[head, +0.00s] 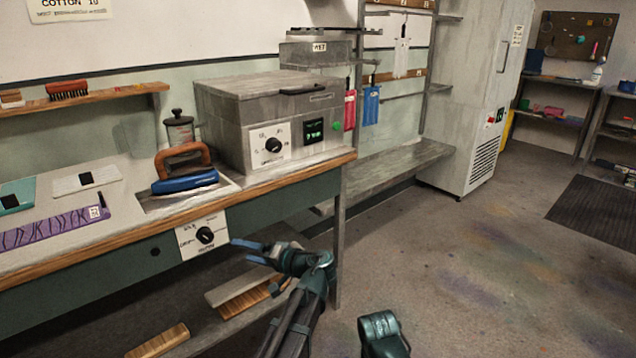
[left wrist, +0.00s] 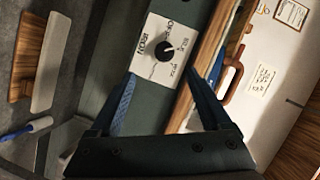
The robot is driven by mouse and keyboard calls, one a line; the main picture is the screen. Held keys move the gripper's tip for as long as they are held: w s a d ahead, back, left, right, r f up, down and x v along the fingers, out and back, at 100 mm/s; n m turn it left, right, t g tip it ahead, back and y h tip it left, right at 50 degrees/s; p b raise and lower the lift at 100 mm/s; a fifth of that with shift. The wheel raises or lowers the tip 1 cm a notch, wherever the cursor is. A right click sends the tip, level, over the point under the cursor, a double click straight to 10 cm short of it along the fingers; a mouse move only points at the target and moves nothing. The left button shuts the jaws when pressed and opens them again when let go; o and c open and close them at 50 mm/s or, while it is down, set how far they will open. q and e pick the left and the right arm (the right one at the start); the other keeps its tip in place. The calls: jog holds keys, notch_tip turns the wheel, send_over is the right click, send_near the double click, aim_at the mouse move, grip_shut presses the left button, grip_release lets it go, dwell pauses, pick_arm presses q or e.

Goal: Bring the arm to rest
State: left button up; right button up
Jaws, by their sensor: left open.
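My left gripper (head: 252,251) is in front of the bench's front panel, a little right of and below the iron dial (head: 205,236). Its two blue fingers are apart with nothing held between them. In the left wrist view the fingers of my left gripper (left wrist: 170,92) stand open, with the white dial plate marked IRON (left wrist: 163,50) beyond and between them. The fingers look clear of the black knob. My right gripper is not seen.
The bench (head: 110,258) carries a blue iron with a brown handle (head: 187,170), a grey box with a dial (head: 265,122) and a purple patterned strip (head: 55,228). Brushes (head: 250,298) lie on the lower shelf. The floor (head: 450,270) to the right is open.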

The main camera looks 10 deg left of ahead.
pick_arm(q)
jog(key=s+d+f+m+g+h, duration=0.2)
jog(key=s+d+f+g+h, duration=0.1)
jog(key=s+d+f+h, duration=0.55)
jog(key=s+d+f+m+g+h, duration=0.25)
jog(key=s+d+f+h, duration=0.25)
jog(key=s+d+f, duration=0.7)
notch_tip(320, 180, up, 31)
jog(key=s+d+p, duration=0.2)
jog(key=p, duration=2.6)
jog(key=shift+d+f, duration=0.2)
jog(key=shift+d, duration=0.2)
